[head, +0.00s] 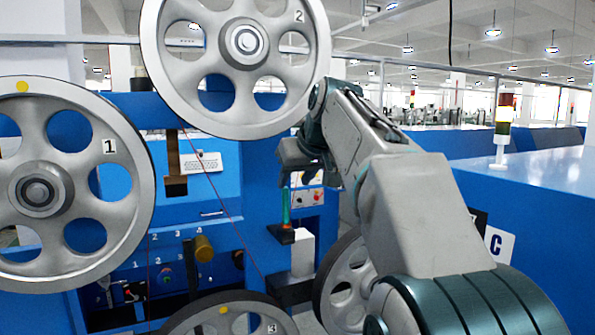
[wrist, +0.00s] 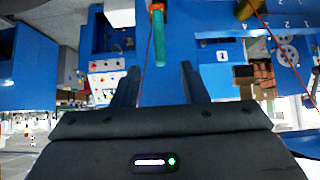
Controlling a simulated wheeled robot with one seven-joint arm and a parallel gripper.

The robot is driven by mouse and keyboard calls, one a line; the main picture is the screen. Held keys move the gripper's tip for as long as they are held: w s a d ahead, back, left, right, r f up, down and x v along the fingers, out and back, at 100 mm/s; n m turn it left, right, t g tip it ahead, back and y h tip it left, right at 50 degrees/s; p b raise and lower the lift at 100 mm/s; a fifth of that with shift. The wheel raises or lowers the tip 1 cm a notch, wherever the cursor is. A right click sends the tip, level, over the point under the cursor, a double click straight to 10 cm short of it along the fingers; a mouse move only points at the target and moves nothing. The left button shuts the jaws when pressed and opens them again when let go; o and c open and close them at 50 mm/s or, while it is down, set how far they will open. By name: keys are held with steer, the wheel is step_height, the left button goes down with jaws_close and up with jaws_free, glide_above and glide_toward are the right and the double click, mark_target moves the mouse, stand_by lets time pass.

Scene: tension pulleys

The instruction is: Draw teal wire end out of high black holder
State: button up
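The teal wire end (head: 285,207) stands upright in the black holder (head: 281,235) on the blue machine's front, right of centre in the head view. In the wrist view the teal wire end (wrist: 160,40) is a short teal rod, in line with the gap between the fingers and beyond their tips. My gripper (head: 291,174) is just above the teal end in the head view. In the wrist view my gripper (wrist: 158,72) is open, with nothing between its fingers. The holder is hard to make out in the wrist view.
Grey pulleys marked 1 (head: 88,250) and 2 (head: 170,60) stand left and above; pulley 3 (head: 205,318) is below. Another pulley (head: 345,290) is lower right. A thin red wire (head: 232,225) runs downward left of the holder. A white block (head: 302,252) is beside the holder.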

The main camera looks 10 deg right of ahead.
mark_target(287, 194)
steer(key=shift+x, duration=4.2)
jaws_close()
